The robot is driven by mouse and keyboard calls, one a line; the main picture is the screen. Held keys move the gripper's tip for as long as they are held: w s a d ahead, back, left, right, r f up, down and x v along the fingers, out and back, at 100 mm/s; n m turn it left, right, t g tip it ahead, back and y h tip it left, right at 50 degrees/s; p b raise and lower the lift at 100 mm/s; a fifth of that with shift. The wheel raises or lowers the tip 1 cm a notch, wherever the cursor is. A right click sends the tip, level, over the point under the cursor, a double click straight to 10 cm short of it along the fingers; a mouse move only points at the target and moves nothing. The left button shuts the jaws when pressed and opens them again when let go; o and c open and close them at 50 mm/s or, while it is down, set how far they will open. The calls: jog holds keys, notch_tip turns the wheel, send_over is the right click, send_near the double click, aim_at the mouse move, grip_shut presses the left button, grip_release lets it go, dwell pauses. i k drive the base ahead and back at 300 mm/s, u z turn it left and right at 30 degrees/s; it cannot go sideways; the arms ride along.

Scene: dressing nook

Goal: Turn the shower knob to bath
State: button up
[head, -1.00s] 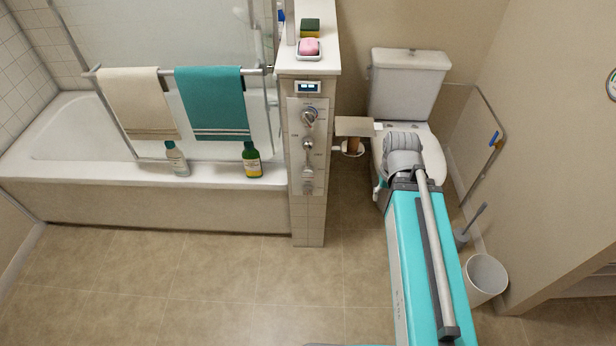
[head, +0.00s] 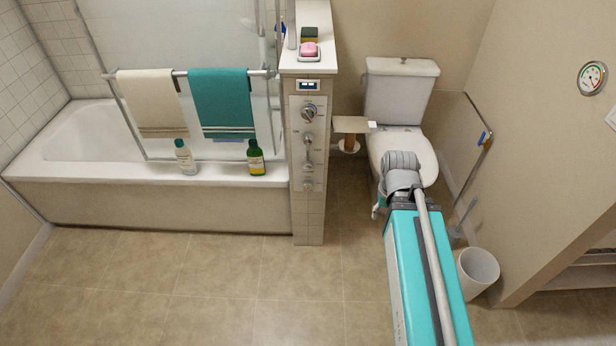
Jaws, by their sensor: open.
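A pale control panel (head: 308,150) is on the end face of the tiled half wall beside the bathtub. Its top control is a round metal knob (head: 309,112) with small marks around it. A lever-like control (head: 308,141) sits in the middle, and another small control (head: 308,185) is at the bottom. The lettering is too small to read, so I cannot tell which setting the knob points at. My arm reaches in from the lower right, its grey joint in front of the toilet, right of the panel and apart from it.
A small display (head: 308,85) is above the panel. A toilet-paper holder (head: 350,125) juts out right of the wall, near the toilet (head: 402,90). The bathtub (head: 150,195) has bottles on its rim. A white bin (head: 478,270) stands right. The floor before the panel is clear.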

aim_at(307, 167)
jog(key=z, duration=0.75)
jog(key=i, duration=0.5)
jog(key=u, duration=0.35)
